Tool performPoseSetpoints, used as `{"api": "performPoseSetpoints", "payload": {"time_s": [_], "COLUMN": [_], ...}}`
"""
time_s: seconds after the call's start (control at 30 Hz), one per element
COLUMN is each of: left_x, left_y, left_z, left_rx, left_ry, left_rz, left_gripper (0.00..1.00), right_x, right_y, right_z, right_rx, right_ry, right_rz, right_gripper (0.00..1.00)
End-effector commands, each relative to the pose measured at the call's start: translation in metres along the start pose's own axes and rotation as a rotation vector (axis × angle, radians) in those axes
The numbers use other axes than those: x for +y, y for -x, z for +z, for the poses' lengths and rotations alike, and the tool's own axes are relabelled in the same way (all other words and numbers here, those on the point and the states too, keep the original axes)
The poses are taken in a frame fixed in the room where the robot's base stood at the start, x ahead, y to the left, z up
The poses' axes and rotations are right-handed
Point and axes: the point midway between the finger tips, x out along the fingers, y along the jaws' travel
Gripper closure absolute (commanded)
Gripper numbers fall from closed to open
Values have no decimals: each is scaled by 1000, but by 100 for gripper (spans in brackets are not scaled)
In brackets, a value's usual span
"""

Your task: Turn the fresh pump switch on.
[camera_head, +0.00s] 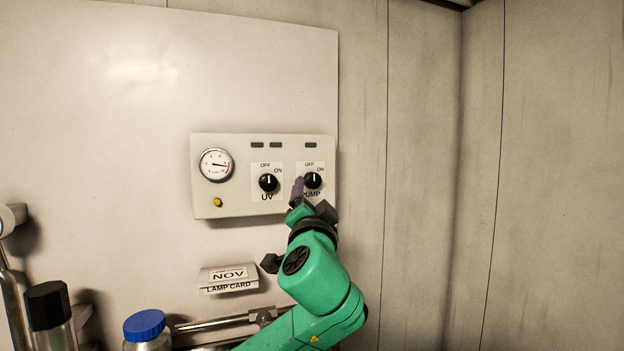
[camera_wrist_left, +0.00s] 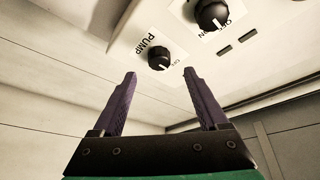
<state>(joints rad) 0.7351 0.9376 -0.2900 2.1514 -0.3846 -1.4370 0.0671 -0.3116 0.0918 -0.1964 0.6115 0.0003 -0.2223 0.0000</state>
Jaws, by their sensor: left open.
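The pump switch is a round black knob labelled PUMP (camera_head: 313,180) at the right end of a pale control panel (camera_head: 240,205). Its white mark points up, towards OFF. My left gripper (camera_head: 301,184) is open in front of it, its purple finger overlapping the knob's lower left in the head view. In the left wrist view the pump knob (camera_wrist_left: 159,58) appears between the two fingertips (camera_wrist_left: 160,72), just beyond them, with nothing held. I cannot tell whether a finger touches it. My right gripper is out of view.
The similar UV knob (camera_head: 268,183) is left of the pump knob, its mark up; a gauge (camera_head: 216,165) and yellow button (camera_head: 217,202) are further left. Below are a lamp card holder (camera_head: 229,280), a metal pipe (camera_head: 215,323) and a blue-capped bottle (camera_head: 145,325). The right wall is bare.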

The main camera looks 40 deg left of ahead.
Motion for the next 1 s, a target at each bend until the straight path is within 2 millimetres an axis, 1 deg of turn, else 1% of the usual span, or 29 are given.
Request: {"api": "performPoseSetpoints", "payload": {"time_s": [0.03, 0.1, 0.23, 0.33, 0.57, 0.6, 0.67, 0.7, 0.77, 1.0], "left_x": [-4, -4, -3, -1, 0, 0, 0, 0, 0, 0], "left_y": [-14, -31, -52, -58, -59, -59, -58, -58, -58, -58], "left_z": [-3, -2, -2, 0, 0, 0, 0, 0, 0, 0], "left_rx": [-4, -3, -2, -1, 0, 0, 0, 0, 0, 0], "left_ry": [-4, -2, -2, 0, 1, 1, 1, 1, 1, -9], "left_rz": [-3, -2, -2, -1, 0, 0, 0, 0, 0, 6], "left_gripper": [24, 24, 24, 24, 24, 39, 62, 77, 100, 100], "right_x": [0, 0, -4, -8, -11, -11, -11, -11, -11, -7], "right_y": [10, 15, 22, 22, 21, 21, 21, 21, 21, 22], "right_z": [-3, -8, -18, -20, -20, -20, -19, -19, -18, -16], "right_rx": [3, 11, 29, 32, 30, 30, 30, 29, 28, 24], "right_ry": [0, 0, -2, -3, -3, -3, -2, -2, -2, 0], "right_rz": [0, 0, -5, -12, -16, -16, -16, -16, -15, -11], "right_gripper": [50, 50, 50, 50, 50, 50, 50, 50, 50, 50]}}
